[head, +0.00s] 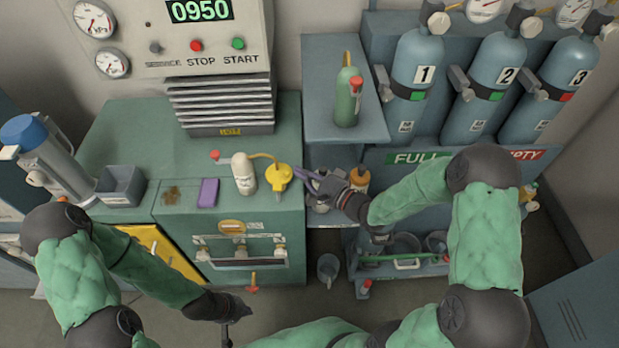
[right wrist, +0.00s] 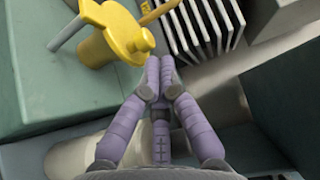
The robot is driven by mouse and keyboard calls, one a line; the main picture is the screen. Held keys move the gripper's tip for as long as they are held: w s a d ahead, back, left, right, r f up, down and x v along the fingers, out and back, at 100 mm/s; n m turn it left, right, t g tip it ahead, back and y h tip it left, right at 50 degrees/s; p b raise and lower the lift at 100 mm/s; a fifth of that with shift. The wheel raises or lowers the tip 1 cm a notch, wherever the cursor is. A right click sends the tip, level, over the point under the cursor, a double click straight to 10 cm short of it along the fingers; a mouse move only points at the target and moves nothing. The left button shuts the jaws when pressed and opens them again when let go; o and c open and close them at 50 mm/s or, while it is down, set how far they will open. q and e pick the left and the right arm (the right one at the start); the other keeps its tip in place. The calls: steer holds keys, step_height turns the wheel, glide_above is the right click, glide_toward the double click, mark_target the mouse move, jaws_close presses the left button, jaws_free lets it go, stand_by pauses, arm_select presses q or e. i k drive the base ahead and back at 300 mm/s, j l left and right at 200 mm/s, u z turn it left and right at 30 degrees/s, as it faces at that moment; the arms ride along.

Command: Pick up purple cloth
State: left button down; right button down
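The purple cloth (head: 208,192) is a small folded rectangle lying flat on the green bench top (head: 140,140), near its front edge. My right gripper (head: 303,175) has purple fingers and is to the right of the cloth, well apart from it, beside a yellow fitting (head: 278,176). In the right wrist view its fingertips (right wrist: 161,76) are together with nothing seen between them, just short of the yellow fitting (right wrist: 118,38). The cloth does not show in that view. My left gripper (head: 228,318) hangs low in front of the bench; its fingers are too small and dark to read.
A white bottle (head: 244,174) stands between the cloth and the yellow fitting. A brown patch (head: 171,195) and a grey bin (head: 122,185) are left of the cloth. A green bottle (head: 347,97) stands on the raised shelf, with numbered cylinders (head: 415,85) to its right.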

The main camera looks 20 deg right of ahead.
mark_target(207, 197)
steer(key=k+l, duration=0.7)
steer(key=l, duration=0.15)
